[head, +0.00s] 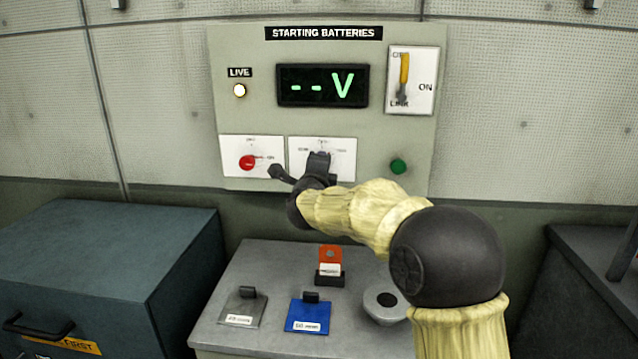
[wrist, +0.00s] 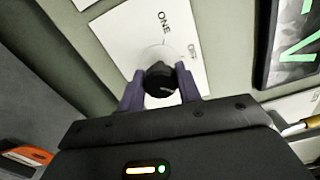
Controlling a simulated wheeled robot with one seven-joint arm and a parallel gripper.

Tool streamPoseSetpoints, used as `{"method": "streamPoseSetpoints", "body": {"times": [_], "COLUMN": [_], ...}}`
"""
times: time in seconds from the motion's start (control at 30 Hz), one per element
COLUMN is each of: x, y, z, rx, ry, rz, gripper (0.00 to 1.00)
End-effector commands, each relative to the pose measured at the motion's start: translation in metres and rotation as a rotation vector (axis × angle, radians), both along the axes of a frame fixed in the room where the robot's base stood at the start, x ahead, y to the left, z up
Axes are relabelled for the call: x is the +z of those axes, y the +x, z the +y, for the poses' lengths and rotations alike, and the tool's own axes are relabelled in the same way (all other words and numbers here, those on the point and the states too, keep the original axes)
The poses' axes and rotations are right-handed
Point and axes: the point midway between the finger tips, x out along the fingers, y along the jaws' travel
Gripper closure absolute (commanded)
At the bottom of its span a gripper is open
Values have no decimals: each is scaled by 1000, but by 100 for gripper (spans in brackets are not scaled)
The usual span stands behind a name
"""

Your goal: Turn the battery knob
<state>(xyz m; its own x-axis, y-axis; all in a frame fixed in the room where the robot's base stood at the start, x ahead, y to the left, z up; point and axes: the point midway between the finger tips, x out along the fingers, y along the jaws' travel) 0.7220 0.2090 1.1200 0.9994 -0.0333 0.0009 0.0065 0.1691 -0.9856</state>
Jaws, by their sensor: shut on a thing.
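The battery knob (wrist: 160,82) is black and round, on a white plate (wrist: 122,40) with the word ONE printed on it. In the wrist view the two purple fingers of my gripper (wrist: 160,88) stand on either side of the knob and are shut on it. In the head view my gripper (head: 318,168) is at the middle white plate (head: 345,150) of the STARTING BATTERIES panel (head: 230,110) and hides the knob there. The panel's display (head: 322,86) shows "-- V" in green.
A red knob (head: 247,162) sits on the plate to the left. A yellow-handled lever (head: 404,70) is upper right and a green button (head: 398,166) lower right. Below, a grey bench (head: 255,265) carries blue, grey and orange tagged items. A blue-grey cabinet (head: 110,240) stands left.

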Motion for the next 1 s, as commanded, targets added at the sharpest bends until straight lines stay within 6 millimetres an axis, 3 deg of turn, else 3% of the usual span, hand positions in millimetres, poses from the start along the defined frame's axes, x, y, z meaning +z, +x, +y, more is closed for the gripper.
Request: {"method": "streamPoseSetpoints", "body": {"times": [0.03, 0.4, 0.97, 1.0], "x": [-6, -3, -2, -2], "y": [0, 0, 1, 1], "z": [-1, -1, -1, -1], "rx": [-1, -2, -3, -3], "ry": [41, 261, 307, 307], "rz": [-1, -6, -6, -6], "gripper": [89, 89, 89, 62]}}
